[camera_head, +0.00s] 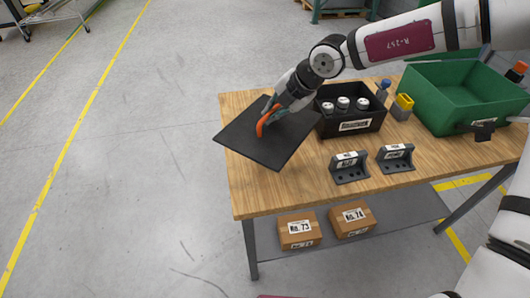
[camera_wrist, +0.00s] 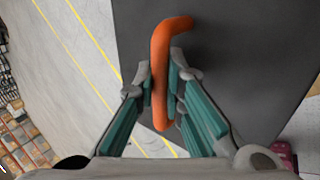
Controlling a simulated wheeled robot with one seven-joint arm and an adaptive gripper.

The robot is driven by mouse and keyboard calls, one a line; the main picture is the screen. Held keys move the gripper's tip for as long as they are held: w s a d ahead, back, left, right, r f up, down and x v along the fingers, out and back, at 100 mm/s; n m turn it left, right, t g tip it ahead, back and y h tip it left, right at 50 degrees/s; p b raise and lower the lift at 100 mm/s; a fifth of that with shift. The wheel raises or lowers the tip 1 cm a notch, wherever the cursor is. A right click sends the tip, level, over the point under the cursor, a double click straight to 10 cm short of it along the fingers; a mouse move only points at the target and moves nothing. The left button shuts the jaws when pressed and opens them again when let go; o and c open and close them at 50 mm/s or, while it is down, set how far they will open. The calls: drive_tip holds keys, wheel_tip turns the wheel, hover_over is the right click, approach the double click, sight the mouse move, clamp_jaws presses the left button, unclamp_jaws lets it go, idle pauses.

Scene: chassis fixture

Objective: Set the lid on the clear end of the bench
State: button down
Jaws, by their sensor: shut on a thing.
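The lid (camera_head: 268,147) is a flat dark square plate with an orange handle (camera_head: 265,121). My gripper (camera_head: 274,112) is shut on that handle and holds the lid over the left end of the wooden bench (camera_head: 258,196). The lid's left corner sticks out past the bench's left edge. I cannot tell whether the lid touches the bench top. In the wrist view the orange handle (camera_wrist: 161,80) stands between my two fingers, with the dark lid (camera_wrist: 235,60) behind it. The bench top under the lid is hidden.
A black box (camera_head: 372,121) with several white-topped items stands just right of the lid. Two dark brackets (camera_head: 349,175) stand near the front edge. A green crate (camera_head: 450,113) and a yellow-topped item (camera_head: 402,107) are further right. The front left bench top is bare.

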sight(271, 115)
drive_tip(key=w+f+b, duration=0.1)
drive_tip(key=f, duration=0.1)
drive_tip(key=w+f+b, duration=0.2)
drive_tip(key=shift+w+a, duration=0.1)
drive_tip(key=shift+w, duration=0.1)
wheel_tip(271, 115, down, 10)
drive_tip(key=shift+b, duration=0.65)
drive_tip(key=c, duration=1.7)
unclamp_jaws()
drive_tip(key=shift+r, duration=0.1)
